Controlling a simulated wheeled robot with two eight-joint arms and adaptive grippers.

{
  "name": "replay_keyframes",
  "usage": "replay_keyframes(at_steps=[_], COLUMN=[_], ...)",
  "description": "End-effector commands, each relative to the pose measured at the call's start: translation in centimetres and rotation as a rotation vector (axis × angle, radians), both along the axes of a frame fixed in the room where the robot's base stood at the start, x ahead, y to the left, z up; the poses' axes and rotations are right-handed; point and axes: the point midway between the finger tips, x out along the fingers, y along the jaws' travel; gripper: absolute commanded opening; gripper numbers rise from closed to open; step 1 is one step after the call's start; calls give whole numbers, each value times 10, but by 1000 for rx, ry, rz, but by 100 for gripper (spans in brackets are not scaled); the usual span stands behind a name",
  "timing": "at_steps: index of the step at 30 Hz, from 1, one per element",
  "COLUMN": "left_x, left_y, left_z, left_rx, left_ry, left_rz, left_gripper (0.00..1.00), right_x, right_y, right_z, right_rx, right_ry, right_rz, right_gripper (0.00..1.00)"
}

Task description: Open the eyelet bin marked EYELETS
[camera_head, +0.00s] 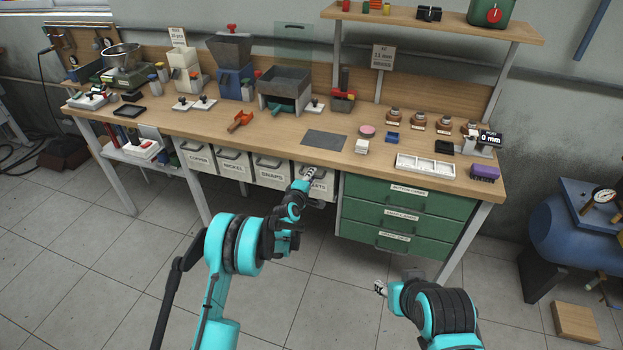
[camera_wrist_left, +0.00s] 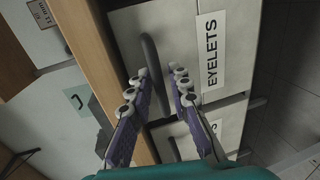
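The eyelet bin (camera_head: 328,182) is the rightmost of the white bins hanging under the workbench, and it looks closed. In the left wrist view its white front (camera_wrist_left: 175,25) fills the upper middle, with the EYELETS label (camera_wrist_left: 211,50) reading sideways. Its dark bar handle (camera_wrist_left: 151,70) stands out from the front. My left gripper (camera_head: 311,175) is at the bin front and partly covers the label. In the wrist view its fingers (camera_wrist_left: 156,88) are apart, with the handle between them; contact cannot be told. My right gripper (camera_head: 380,288) is low at right, away from the bench, too small to read.
The wooden benchtop (camera_head: 270,145) overhangs the bins. The snaps bin (camera_head: 272,174) is just left, and a green drawer cabinet (camera_head: 405,215) stands right. Machines and small parts crowd the bench. The floor (camera_head: 130,265) before the bins is clear.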

Motion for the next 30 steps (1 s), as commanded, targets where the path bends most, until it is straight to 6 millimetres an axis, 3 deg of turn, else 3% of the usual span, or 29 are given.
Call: replay_keyframes(at_steps=[8, 10, 30], left_x=[2, 2, -3], left_y=[-1, -1, 1], left_z=[0, 0, -2], left_rx=[0, 0, 1], left_ry=[0, 0, 1], left_rz=[0, 0, 0], left_gripper=[19, 0, 0], right_x=[0, 0, 0], right_y=[0, 0, 0], right_z=[0, 0, 0], right_rx=[0, 0, 0], right_ry=[0, 0, 0], right_rz=[0, 0, 0], right_gripper=[40, 40, 40])
